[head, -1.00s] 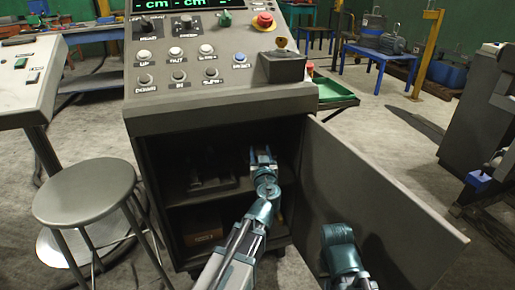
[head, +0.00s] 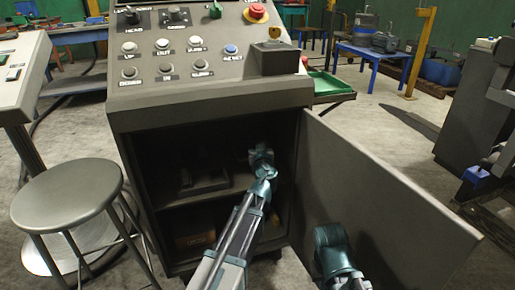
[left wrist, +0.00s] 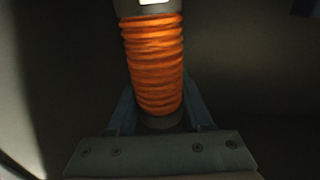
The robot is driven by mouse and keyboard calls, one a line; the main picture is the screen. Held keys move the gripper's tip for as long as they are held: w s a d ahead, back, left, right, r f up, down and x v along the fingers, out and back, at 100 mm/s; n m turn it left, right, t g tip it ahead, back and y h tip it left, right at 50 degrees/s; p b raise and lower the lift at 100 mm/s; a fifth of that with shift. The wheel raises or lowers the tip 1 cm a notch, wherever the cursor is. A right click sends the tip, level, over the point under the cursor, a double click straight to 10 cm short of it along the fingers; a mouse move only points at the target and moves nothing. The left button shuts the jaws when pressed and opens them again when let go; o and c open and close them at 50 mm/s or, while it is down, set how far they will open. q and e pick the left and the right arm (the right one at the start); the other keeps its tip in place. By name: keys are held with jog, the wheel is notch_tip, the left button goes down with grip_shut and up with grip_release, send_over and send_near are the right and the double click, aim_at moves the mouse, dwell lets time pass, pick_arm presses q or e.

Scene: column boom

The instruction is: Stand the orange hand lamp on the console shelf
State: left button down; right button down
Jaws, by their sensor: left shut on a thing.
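The orange hand lamp (left wrist: 153,62) fills the middle of the left wrist view as a ribbed orange grip with a dark collar above and below. It stands roughly upright in that picture, between the fingers of my left gripper, which is shut on it. In the head view my left gripper (head: 259,153) is inside the open console cabinet, above the upper shelf (head: 171,205), at its right side. The lamp cannot be made out there behind the gripper and in the dark. I cannot tell whether the lamp touches the shelf. My right arm shows at bottom right, its fingertips out of sight.
Dark items (head: 205,180) lie on the shelf, left of my gripper. A brown box (head: 195,240) sits in the lower compartment. The cabinet door (head: 375,205) stands open to the right. A round stool (head: 68,200) stands at the left.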

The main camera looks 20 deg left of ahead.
pick_arm(q)
jog(key=shift+f, duration=0.3)
pick_arm(e)
jog(key=shift+f, duration=0.3)
pick_arm(q)
jog(key=shift+f, duration=0.2)
jog(key=shift+c, duration=1.5)
grip_release()
pick_arm(e)
jog(key=shift+f, duration=0.15)
pick_arm(q)
jog(key=shift+r, duration=0.1)
jog(key=shift+r, duration=0.25)
jog(key=v, duration=1.2)
